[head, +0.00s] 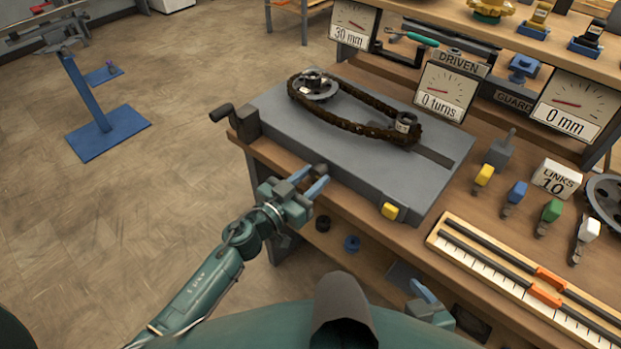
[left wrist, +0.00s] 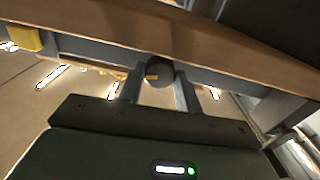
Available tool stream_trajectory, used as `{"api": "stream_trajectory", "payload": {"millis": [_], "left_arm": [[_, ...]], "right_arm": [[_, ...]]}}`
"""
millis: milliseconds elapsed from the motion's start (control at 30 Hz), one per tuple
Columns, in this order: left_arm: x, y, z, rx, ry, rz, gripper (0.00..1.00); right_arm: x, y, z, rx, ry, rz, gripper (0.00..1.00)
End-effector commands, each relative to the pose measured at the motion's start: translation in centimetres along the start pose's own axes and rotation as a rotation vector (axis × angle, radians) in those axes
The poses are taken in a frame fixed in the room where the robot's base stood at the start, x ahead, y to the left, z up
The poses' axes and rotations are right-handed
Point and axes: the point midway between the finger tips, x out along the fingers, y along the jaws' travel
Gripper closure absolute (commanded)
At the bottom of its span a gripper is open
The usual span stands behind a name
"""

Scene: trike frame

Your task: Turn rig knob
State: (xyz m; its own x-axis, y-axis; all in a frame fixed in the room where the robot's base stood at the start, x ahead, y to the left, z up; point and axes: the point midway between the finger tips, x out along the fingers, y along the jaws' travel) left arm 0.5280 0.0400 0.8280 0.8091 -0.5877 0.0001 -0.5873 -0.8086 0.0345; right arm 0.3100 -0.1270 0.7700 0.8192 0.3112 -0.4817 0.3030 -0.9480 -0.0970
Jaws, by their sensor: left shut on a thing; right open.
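The grey rig plate (head: 345,160) lies on the wooden bench, with a dark chain (head: 350,122) looped around two sprockets. My left gripper (head: 317,176) is at the plate's front edge, shut on a small dark round knob (head: 320,169). In the left wrist view the knob (left wrist: 160,71) sits between the two fingers of my left gripper (left wrist: 158,90). My right gripper (head: 424,290) is low at the bench's front, partly hidden, open and away from the rig. The dials read 30 mm (head: 352,24), 0 turns (head: 443,92) and 0 mm (head: 571,105).
A black crank handle (head: 222,113) sticks out at the rig's left end. A yellow block (head: 390,211) is on its front right corner. Coloured-handled tools (head: 517,191) and a ruler board (head: 530,285) lie to the right. A blue stand (head: 90,110) is on the floor at left.

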Motion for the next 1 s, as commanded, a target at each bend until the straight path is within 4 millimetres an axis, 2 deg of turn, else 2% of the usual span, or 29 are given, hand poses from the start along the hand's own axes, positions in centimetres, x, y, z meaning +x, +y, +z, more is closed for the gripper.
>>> {"api": "stream_trajectory", "payload": {"millis": [167, 367, 800, 1000], "left_arm": [[-0.02, 0.0, 0.02, 0.0, 0.0, 0.0, 0.89], [-0.03, -0.02, -0.04, 0.062, -0.001, 0.0, 0.89], [-0.04, -0.02, 0.03, 0.452, -0.001, 0.001, 0.89], [-0.04, -0.03, 0.04, 0.499, -0.001, 0.0, 0.89]], "right_arm": [[0.01, -0.01, 0.07, 0.001, -0.002, 0.0, 0.09], [-0.06, -0.02, 0.1, 0.0, -0.006, 0.001, 0.09], [-0.19, -0.03, 0.06, -0.01, -0.012, 0.004, 0.09], [-0.18, -0.06, 0.05, -0.01, -0.012, 0.003, 0.09]]}}
